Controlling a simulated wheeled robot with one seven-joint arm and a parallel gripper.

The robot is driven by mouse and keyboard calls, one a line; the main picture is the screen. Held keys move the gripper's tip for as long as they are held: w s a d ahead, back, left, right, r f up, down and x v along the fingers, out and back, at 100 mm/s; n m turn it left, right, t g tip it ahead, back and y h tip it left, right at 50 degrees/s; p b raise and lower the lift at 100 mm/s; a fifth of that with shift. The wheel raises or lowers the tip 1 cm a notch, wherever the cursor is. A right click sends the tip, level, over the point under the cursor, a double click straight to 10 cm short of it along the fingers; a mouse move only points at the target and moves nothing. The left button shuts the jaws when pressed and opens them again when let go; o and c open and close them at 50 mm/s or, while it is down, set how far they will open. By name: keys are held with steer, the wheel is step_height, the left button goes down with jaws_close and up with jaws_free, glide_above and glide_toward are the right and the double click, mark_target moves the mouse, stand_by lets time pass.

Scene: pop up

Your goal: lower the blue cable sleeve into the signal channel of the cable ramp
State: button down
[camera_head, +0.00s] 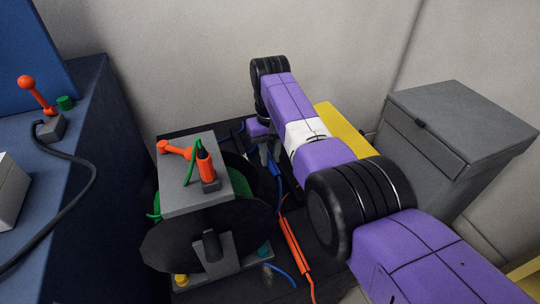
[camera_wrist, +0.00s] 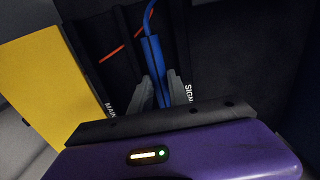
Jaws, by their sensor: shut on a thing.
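My gripper (camera_wrist: 161,88) is shut on the blue cable sleeve (camera_wrist: 153,52), which runs lengthwise between its two grey fingers. A thin blue cable leaves the sleeve's far end. The black cable ramp lies below, with the words MAIN and SIGN, the latter cut off, printed on it (camera_wrist: 110,109). The sleeve lies over the ramp, left of the SIGN lettering; I cannot tell whether it is inside the channel or above it. In the head view the blue sleeve (camera_head: 274,165) shows just left of my arm, which hides most of the ramp.
A yellow lid (camera_head: 346,130) stands open along the ramp. An orange sleeve (camera_head: 294,244) and its cable lie in front. A cable reel with a grey top plate (camera_head: 187,202) stands close at left. A grey cabinet (camera_head: 458,120) is at right, a blue bench (camera_head: 95,150) far left.

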mark_target(270, 180)
steer(key=shift+f+b, duration=0.85)
steer(key=shift+f, duration=0.35)
steer(key=shift+f+b, duration=1.95)
steer(key=shift+f, duration=0.55)
stand_by(1.4)
steer(key=c, duration=1.2)
jaws_free()
steer(key=shift+o, duration=0.2)
step_height(270, 180, up, 8)
steer(key=p, duration=0.4)
steer(key=shift+f, duration=0.15)
steer(key=shift+s, duration=0.15)
